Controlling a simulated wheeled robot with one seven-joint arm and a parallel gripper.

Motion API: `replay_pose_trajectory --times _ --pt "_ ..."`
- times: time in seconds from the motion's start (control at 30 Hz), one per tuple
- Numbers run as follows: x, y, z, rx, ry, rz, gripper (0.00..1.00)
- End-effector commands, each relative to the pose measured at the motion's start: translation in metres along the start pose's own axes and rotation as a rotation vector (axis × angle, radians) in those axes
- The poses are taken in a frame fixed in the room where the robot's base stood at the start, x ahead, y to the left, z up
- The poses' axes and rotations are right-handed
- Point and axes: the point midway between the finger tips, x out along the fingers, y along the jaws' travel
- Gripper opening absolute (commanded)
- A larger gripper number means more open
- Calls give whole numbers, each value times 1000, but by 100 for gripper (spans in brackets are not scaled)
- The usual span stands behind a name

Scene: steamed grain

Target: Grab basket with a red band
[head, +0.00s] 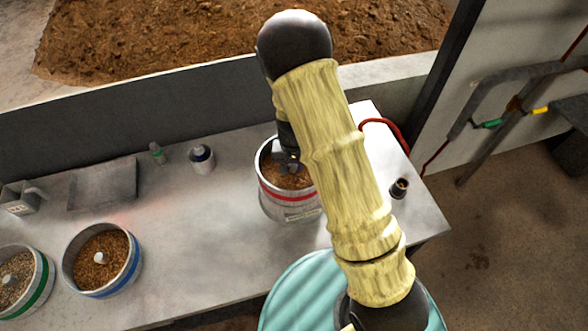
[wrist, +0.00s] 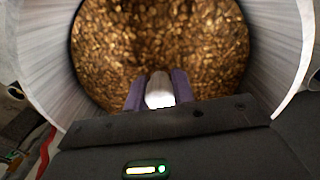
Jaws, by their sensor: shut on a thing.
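The basket with a red band (head: 271,192) stands on the metal table, right of the middle, with brown grain inside. In the head view my gripper (head: 290,168) is dark and small over the grain, and my arm hides the basket's right side.
A basket with a blue band (head: 122,280) and one with a green band (head: 40,290) stand at the left. A small green-capped bottle (head: 157,153) and a dark-topped jar (head: 202,158) stand behind. A dark cup (head: 399,188) and red cable (head: 385,122) are at the right.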

Motion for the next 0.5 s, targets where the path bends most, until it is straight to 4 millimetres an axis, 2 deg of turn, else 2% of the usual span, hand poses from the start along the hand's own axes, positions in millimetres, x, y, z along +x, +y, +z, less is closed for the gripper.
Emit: replay_pose_trajectory --times 0.27,0.5 --pt "-22 -1 -2 -2 6 -2 0" --pt "-62 -1 -2 -1 7 -4 0"
